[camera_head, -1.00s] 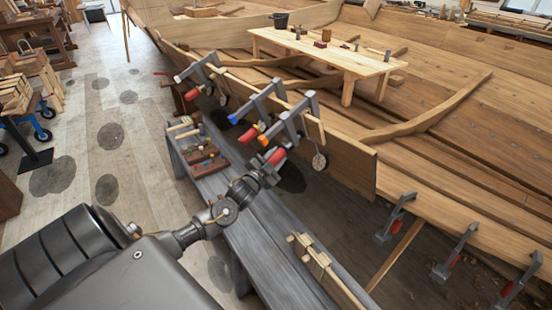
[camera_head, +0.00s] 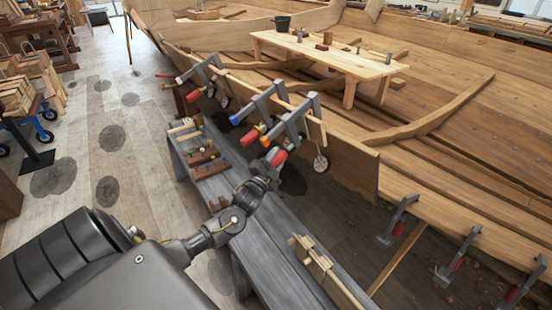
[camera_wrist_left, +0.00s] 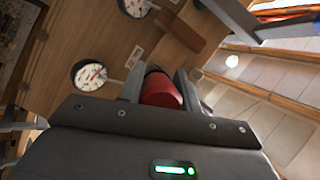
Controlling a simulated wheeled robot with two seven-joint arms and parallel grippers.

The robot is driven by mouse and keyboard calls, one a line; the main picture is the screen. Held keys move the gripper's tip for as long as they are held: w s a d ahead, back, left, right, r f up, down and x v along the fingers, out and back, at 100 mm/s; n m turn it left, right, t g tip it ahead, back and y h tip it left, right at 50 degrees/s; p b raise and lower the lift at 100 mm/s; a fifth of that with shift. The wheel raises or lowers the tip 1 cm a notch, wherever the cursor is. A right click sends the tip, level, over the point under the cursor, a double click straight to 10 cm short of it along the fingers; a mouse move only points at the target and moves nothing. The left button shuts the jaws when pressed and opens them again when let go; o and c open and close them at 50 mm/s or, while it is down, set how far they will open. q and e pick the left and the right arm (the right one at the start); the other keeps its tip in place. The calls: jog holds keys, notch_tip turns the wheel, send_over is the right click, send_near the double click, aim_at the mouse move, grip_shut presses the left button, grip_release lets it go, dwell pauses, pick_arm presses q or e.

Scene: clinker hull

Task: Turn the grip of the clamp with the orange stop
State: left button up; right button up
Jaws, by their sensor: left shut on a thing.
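The clamp with the orange stop (camera_head: 292,122) is the nearest of a row of grey clamps on the upright hull plank. Its orange stop (camera_head: 264,141) is at the left end of the bar. Its red grip (camera_head: 280,157) hangs below, and it also shows in the left wrist view (camera_wrist_left: 161,92). My left gripper (camera_head: 272,160) is shut on this red grip; in the left wrist view the fingers (camera_wrist_left: 161,88) sit on both sides of it. The neighbouring clamp has a blue stop (camera_head: 234,119) and a red grip. My right gripper is not in view.
A round dial (camera_head: 320,164) hangs by the plank; dials also show in the left wrist view (camera_wrist_left: 90,75). A grey bench (camera_head: 262,238) with tools stands below my left arm. More clamps (camera_head: 398,220) sit on the lower plank at right. The floor at left is mostly clear.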

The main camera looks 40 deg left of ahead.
pick_arm(q)
jog(key=shift+d+f, duration=0.1)
jog(key=shift+f, duration=0.05)
jog(key=o, duration=1)
jog(key=shift+c, duration=0.2)
jog(key=shift+o, duration=0.2)
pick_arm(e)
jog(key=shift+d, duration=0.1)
pick_arm(q)
jog(key=b+v, duration=0.1)
jog(key=v, duration=1)
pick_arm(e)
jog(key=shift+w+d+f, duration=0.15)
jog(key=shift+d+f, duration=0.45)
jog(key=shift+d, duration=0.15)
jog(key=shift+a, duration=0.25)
